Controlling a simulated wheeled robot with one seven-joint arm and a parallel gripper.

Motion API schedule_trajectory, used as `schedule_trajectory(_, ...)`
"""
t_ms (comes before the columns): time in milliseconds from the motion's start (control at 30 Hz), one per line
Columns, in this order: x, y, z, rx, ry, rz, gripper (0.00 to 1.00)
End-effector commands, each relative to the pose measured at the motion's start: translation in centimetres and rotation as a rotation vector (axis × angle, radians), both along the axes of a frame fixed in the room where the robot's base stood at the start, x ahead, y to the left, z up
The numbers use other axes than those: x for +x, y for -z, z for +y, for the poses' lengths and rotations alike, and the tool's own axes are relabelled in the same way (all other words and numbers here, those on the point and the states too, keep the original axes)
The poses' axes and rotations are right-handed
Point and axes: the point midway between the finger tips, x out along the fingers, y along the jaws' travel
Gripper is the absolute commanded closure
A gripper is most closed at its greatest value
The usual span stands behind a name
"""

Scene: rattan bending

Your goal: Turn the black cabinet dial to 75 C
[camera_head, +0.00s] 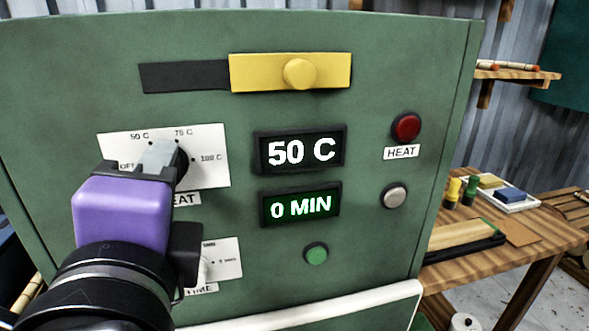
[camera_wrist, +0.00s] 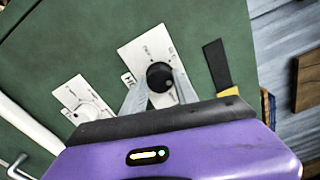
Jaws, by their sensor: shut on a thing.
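The black dial (camera_wrist: 159,76) sits on a white plate (camera_head: 213,148) marked OFF, 50 C, 75 C and 100 C on the green cabinet (camera_head: 370,180). My gripper (camera_wrist: 154,88) is shut on the dial, one finger on each side of it in the wrist view. In the head view my purple gripper body and fingers hide most of the dial, and I cannot tell its pointer angle. The upper display (camera_head: 300,150) reads 50 C.
A white time dial (camera_wrist: 87,112) is below the heat plate. A lower display (camera_head: 301,205) reads 0 MIN. A yellow slider (camera_head: 258,72), red lamp (camera_head: 406,127), grey button (camera_head: 395,195) and green button (camera_head: 316,253) are on the panel. A wooden table (camera_head: 510,245) stands at right.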

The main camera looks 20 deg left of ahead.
Motion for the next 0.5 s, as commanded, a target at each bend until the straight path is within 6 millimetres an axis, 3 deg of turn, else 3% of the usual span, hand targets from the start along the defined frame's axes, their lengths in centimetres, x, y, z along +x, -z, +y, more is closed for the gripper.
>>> schedule_trajectory(433, 0.1, 0.16, -0.09, 0.004, 0.003, 0.007, 1.0)
schedule_trajectory(467, 0.1, 0.16, -0.09, 0.004, 0.003, 0.007, 0.59)
schedule_trajectory(500, 0.1, 0.16, -0.09, 0.004, 0.003, 0.007, 0.51)
